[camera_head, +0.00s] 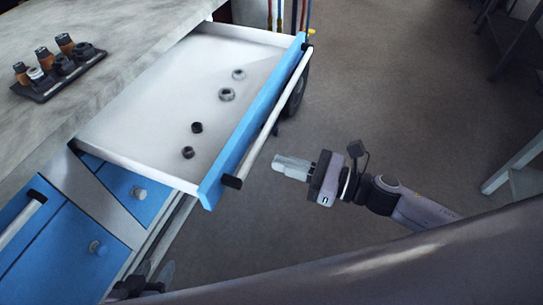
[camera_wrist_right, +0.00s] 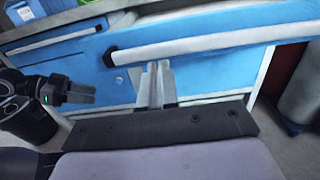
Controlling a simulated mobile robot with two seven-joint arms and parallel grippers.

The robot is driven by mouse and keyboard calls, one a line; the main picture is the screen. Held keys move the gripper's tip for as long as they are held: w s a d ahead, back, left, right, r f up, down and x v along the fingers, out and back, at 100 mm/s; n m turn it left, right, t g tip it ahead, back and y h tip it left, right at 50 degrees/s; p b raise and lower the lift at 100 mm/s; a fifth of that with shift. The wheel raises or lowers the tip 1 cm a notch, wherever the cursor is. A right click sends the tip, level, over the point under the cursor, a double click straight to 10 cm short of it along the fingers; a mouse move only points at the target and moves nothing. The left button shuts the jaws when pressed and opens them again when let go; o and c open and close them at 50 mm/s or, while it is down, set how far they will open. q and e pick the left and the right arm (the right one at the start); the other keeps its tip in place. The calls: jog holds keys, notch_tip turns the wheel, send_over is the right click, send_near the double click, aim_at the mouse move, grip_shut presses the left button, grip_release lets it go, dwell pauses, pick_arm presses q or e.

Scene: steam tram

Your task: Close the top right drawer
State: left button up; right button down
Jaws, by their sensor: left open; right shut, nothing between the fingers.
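The top right drawer (camera_head: 180,90) is pulled well out from the workbench. Its blue front (camera_head: 255,120) carries a long white bar handle (camera_head: 270,120) with black end mounts. In the right wrist view the handle (camera_wrist_right: 210,42) runs across the top, just beyond my fingertips. My right gripper (camera_head: 278,166) is shut and empty, in front of the drawer front near the handle's near end, with a small gap to it. It also shows in the right wrist view (camera_wrist_right: 157,72). My left gripper (camera_head: 158,272) is open at the bottom left, partly cut off, beside the lower cabinet.
Several small rings and nuts (camera_head: 227,95) lie inside the drawer. A dark tray (camera_head: 60,75) with tool holders stands on the grey worktop (camera_head: 110,30). Closed blue drawers (camera_head: 65,245) are below. Open floor (camera_head: 400,90) lies right of the drawer; a grey bench leg (camera_head: 512,165) stands at far right.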

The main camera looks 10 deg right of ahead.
pick_arm(q)
jog(key=shift+d+r, duration=0.1)
jog(key=shift+r, duration=0.15)
pick_arm(e)
jog(key=shift+x, duration=1.75)
pick_arm(q)
jog(key=shift+f, duration=0.1)
